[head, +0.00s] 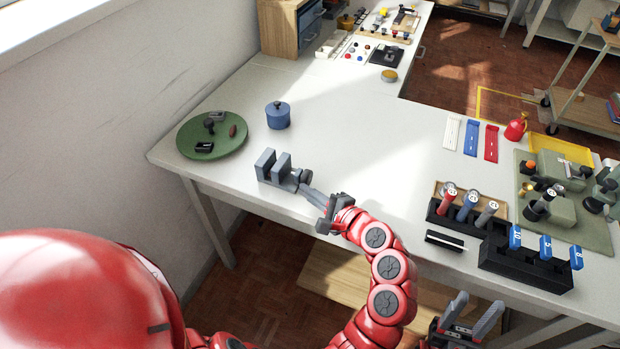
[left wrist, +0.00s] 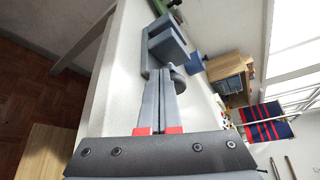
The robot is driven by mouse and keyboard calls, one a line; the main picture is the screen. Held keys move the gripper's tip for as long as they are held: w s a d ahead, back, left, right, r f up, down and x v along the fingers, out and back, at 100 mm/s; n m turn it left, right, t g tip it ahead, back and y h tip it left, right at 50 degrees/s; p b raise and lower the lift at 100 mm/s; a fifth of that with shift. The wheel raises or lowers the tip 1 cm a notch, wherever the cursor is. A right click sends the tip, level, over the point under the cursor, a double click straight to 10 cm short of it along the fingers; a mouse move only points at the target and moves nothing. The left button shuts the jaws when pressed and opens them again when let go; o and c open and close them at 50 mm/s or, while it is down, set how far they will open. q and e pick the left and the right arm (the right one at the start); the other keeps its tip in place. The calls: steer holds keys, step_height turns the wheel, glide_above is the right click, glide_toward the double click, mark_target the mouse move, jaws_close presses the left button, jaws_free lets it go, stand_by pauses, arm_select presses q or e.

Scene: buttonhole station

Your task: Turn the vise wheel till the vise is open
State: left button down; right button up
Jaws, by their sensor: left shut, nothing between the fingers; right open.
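The grey vise (head: 273,168) stands near the front edge of the white table, with a gap between its two upright jaws. Its round grey wheel (head: 305,176) is on its right side, towards my left gripper. My left gripper (head: 304,188) is shut and empty, its fingertips right at the wheel; I cannot tell whether they touch it. In the left wrist view the shut fingers (left wrist: 161,90) point at the wheel (left wrist: 178,76), partly covering it, with the vise (left wrist: 165,45) beyond. My right gripper (head: 466,318) is open and empty, low at the front right, away from the vise.
A blue pot (head: 278,115) and a green plate (head: 236,142) with small parts stand behind and left of the vise. A black rack (head: 462,228) with coloured handles and a green mat (head: 590,236) with machines are at right. The table's middle is clear.

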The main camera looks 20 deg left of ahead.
arm_select(q)
steer(key=shift+w+b, duration=0.3)
steer(key=shift+b, duration=0.55)
stand_by(0.6)
steer(key=shift+w+r+b, duration=0.2)
steer(key=shift+r+b, duration=0.35)
steer(key=shift+b, duration=2.7)
steer(key=shift+w+r+b, duration=0.4)
steer(key=shift+r+b, duration=0.05)
steer(key=shift+b, duration=2.7)
steer(key=shift+r+b, duration=0.1)
steer(key=shift+b, duration=0.25)
steer(key=shift+s+r+b, duration=0.2)
steer(key=shift+b, duration=0.25)
steer(key=d+b, duration=0.5)
steer(key=shift+s+d+f, duration=0.1)
steer(key=shift+d, duration=0.45)
steer(key=shift+r, duration=0.2)
